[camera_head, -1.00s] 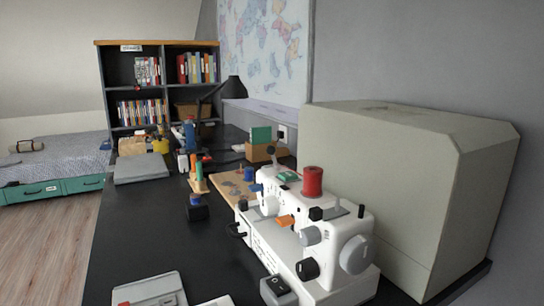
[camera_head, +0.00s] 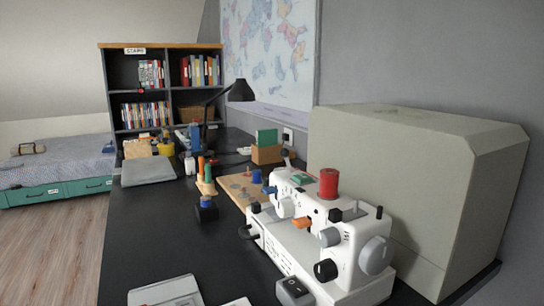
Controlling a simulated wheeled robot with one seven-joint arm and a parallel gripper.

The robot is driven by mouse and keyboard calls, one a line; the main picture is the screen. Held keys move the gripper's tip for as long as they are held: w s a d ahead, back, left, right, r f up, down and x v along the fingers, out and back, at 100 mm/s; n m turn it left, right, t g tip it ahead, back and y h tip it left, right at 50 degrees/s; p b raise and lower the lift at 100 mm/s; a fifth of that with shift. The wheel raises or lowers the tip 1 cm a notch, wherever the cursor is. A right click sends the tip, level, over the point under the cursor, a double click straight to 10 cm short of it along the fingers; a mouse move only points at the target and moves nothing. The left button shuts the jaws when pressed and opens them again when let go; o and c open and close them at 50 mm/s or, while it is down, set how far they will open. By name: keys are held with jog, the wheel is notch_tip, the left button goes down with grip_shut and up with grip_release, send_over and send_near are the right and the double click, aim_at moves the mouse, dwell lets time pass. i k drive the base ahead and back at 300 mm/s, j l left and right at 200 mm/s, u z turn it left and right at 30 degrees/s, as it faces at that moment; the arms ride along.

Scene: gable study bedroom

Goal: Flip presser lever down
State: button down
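A white sewing machine (camera_head: 335,223) stands on the black desk, with its handwheel (camera_head: 376,255) toward the near right. A small orange lever (camera_head: 302,223) sticks out from its front side. A small blue piece (camera_head: 269,189) sits at its far-left end. I cannot tell for sure which of these is the presser lever, or its exact angle. A red thread spool (camera_head: 328,184) stands on top, and dark and grey knobs (camera_head: 326,270) are on the near side. My gripper is not in view.
A large beige box (camera_head: 405,190) stands close behind the machine on the right. A wooden board (camera_head: 236,188) and small tools stand beyond.

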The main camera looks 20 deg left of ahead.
aim_at(284, 152)
jog(key=k+j+z, duration=0.1)
jog(key=j+z, duration=0.15)
jog(key=z, duration=0.2)
jog(key=k+j+z, duration=0.1)
jog(key=z, duration=0.35)
jog(key=k+j+z, duration=0.15)
jog(key=z, duration=0.25)
jog(key=k+j+z, duration=0.15)
jog(key=z, duration=0.3)
jog(key=k+j+z, duration=0.1)
jog(key=z, duration=0.25)
jog(key=k+z, duration=0.3)
jog(key=k+j+z, duration=0.1)
jog(key=z, duration=0.25)
jog(key=k+j, duration=0.1)
jog(key=k, duration=0.5)
jog(key=k+j+u, duration=0.1)
jog(key=k+u, duration=0.15)
jog(key=u, duration=0.25)
jog(key=k+j+u, duration=0.15)
jog(key=u, duration=0.35)
jog(key=k+j+u, duration=0.2)
jog(key=u, duration=0.3)
jog(key=k+j+u, duration=0.1)
jog(key=j+u, duration=0.9)
jog(key=j, duration=0.1)
